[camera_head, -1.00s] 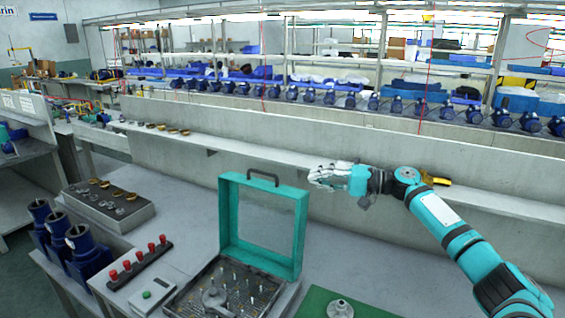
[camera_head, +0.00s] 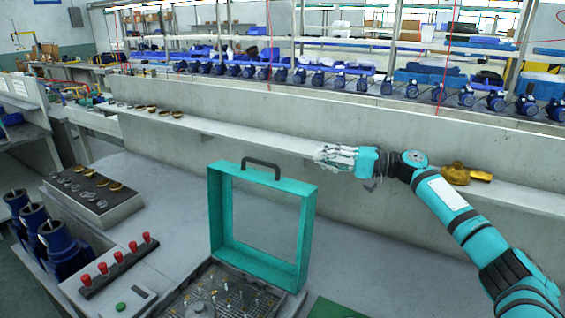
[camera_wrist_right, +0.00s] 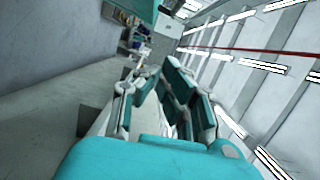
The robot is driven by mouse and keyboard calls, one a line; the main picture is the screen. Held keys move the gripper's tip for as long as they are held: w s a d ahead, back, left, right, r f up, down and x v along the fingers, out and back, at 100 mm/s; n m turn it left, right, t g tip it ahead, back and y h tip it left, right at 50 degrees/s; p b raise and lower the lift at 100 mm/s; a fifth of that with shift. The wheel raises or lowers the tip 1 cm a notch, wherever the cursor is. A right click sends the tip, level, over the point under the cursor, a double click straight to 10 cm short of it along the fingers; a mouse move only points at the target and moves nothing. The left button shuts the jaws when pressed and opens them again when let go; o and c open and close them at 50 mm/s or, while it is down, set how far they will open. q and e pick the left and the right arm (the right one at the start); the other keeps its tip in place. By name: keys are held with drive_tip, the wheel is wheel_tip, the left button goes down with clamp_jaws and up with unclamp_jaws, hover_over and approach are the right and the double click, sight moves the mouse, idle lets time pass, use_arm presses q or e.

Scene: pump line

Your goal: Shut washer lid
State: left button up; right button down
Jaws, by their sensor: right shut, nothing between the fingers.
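The washer lid (camera_head: 214,222) is a teal frame with a clear pane and a dark handle (camera_head: 261,164) on its top edge. It stands open, upright at the back of the washer (camera_head: 205,288), whose grid floor holds several upright pins and a round metal part. My right gripper (camera_head: 322,155) is shut and empty, to the right of the lid's top edge and apart from it, pointing left. It also shows in the right wrist view (camera_wrist_right: 150,82), where a teal edge, perhaps the lid (camera_wrist_right: 135,8), is at the top. My left gripper is not in view.
A row of red buttons (camera_head: 118,264) and a box with a green button (camera_head: 121,306) lie left of the washer. Blue pump housings (camera_head: 48,245) and a tray of small parts (camera_head: 95,200) are further left. A grey ledge wall (camera_head: 400,180) runs behind.

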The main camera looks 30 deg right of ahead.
drive_tip(key=w+a+p, duration=0.4)
drive_tip(key=a+p, duration=0.1)
drive_tip(key=a, duration=0.5)
drive_tip(key=shift+p, duration=0.3)
drive_tip(key=shift+w, duration=0.1)
